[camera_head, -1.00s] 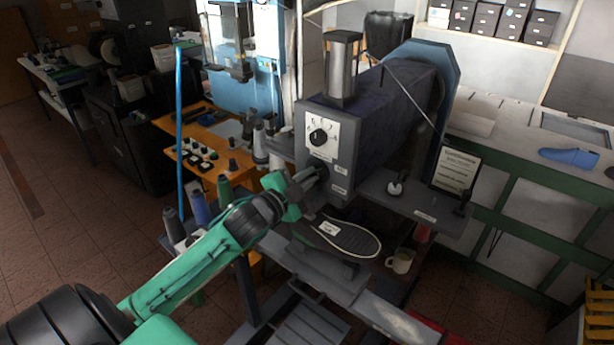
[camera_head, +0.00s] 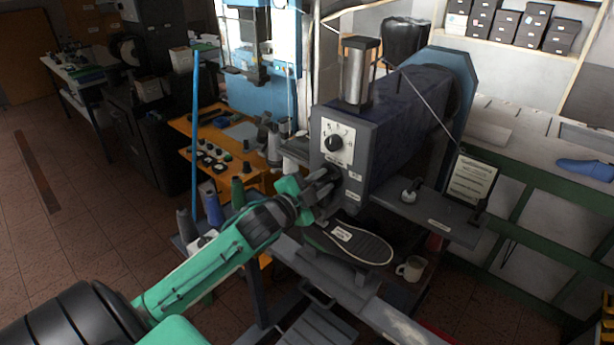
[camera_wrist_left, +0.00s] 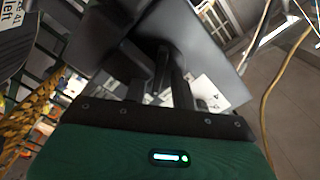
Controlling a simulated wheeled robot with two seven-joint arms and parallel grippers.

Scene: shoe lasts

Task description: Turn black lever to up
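The grey machine (camera_head: 385,125) has a white dial panel (camera_head: 345,158) on its front with a black knob-like lever (camera_head: 333,143). Which way the lever points is too small to tell. My left gripper (camera_head: 325,189) is at the machine's front face, just below the panel. In the left wrist view, its dark fingers (camera_wrist_left: 168,78) reach toward a dark grey part of the machine, with a white marked panel (camera_wrist_left: 213,95) to their right. Dark parts overlap there, so I cannot tell whether the fingers hold anything. My right gripper is out of view.
A sign (camera_head: 471,181) and a small knob (camera_head: 409,194) stand on the machine's side shelf. Thread spools (camera_head: 211,203) stand left of my arm.

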